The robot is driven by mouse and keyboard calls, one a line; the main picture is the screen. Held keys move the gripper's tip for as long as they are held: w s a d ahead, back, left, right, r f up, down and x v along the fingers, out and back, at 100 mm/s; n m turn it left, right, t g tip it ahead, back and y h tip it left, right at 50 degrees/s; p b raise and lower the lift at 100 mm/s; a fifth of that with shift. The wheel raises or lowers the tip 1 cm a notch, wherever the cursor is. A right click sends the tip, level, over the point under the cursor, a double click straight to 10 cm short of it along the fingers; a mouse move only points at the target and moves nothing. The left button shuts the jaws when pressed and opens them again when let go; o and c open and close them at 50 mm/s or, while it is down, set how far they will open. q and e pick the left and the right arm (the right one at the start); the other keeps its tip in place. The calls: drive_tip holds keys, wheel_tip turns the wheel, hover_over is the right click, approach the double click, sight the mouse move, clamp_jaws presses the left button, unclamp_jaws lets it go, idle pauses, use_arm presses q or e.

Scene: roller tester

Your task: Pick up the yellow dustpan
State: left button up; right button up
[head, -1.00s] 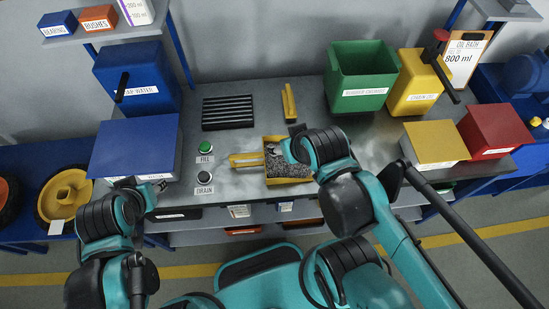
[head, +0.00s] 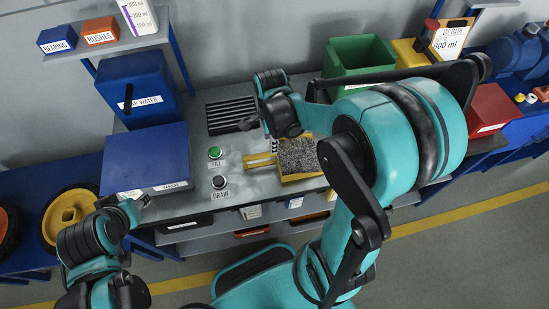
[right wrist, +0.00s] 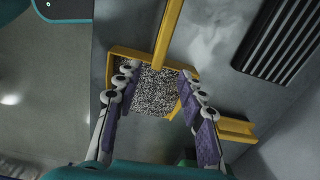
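The yellow dustpan (head: 318,172) lies on the metal bench, filled with grey speckled granules. Its yellow handle (head: 260,160) points left in the head view. In the right wrist view the dustpan's pan (right wrist: 122,52) lies below my right gripper (right wrist: 158,78), with the handle running up. That gripper's fingers are spread and nothing is held between them. In the head view my right gripper (head: 273,143) is over the handle end of the pan, partly hidden by its own wrist. My left gripper (head: 137,205) is by the front of the blue lidded box, its fingers too small to judge.
A second yellow piece (right wrist: 237,128) lies beside the pan. A black slotted grate (head: 230,115), green FILL button (head: 214,153) and dark DRAIN button (head: 219,182) are to the left. A green bin (head: 350,60) stands behind; a blue lidded box (head: 145,158) is at left.

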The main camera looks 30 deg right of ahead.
sight(282, 156)
drive_tip(key=shift+w+f+m, duration=0.1)
drive_tip(key=shift+f+m, duration=0.3)
drive_tip(key=shift+f, duration=0.4)
drive_tip(key=shift+f+b, duration=0.6)
drive_tip(key=shift+f, duration=0.35)
wheel_tip(282, 156, down, 5)
drive_tip(key=shift+a+f+b, duration=0.1)
drive_tip(key=shift+a+b, duration=0.05)
drive_tip(key=shift+b, duration=1.1)
drive_tip(key=shift+c, duration=1.2)
clamp_jaws()
